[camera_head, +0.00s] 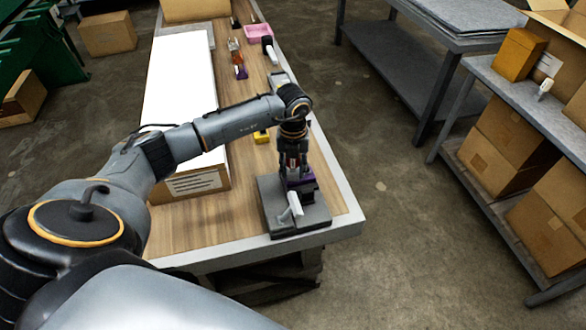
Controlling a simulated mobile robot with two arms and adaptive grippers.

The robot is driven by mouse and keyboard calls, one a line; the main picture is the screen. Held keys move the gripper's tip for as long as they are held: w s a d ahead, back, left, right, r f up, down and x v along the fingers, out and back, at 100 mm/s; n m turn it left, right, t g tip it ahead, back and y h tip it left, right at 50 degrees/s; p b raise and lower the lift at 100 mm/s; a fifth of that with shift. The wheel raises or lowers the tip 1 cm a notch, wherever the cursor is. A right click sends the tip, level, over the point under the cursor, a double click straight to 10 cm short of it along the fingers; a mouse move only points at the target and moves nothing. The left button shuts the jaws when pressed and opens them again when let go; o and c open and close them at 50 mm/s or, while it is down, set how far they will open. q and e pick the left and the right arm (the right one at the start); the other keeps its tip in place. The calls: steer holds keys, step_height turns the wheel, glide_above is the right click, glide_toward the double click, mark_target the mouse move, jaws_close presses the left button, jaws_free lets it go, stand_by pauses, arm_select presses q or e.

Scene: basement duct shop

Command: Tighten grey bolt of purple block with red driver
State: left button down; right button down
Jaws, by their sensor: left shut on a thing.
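My left gripper (292,158) points down over the near right corner of the workbench. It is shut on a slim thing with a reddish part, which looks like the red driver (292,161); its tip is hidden. Directly below is the purple block (308,184), seated in a dark grey vise-like fixture (284,226) with a white handle (295,204). The gripper covers much of the block. The grey bolt cannot be made out, and I cannot tell whether the driver touches it. My right gripper is out of view.
A large white-topped carton (180,95) fills the bench's left side. A yellow item (261,136), a pink tray (258,33) and small tools lie beyond the fixture. The wooden bench top (228,218) is bare left of the fixture. Shelves with cardboard boxes (497,145) stand right, across open floor.

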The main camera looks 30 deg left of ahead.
arm_select(q)
steer(key=shift+m+b, duration=0.5)
steer(key=shift+m, duration=0.3)
steer(key=shift+m+b, duration=0.35)
steer(key=shift+m, duration=0.55)
steer(key=shift+m+b, duration=0.8)
steer(key=shift+m, duration=0.9)
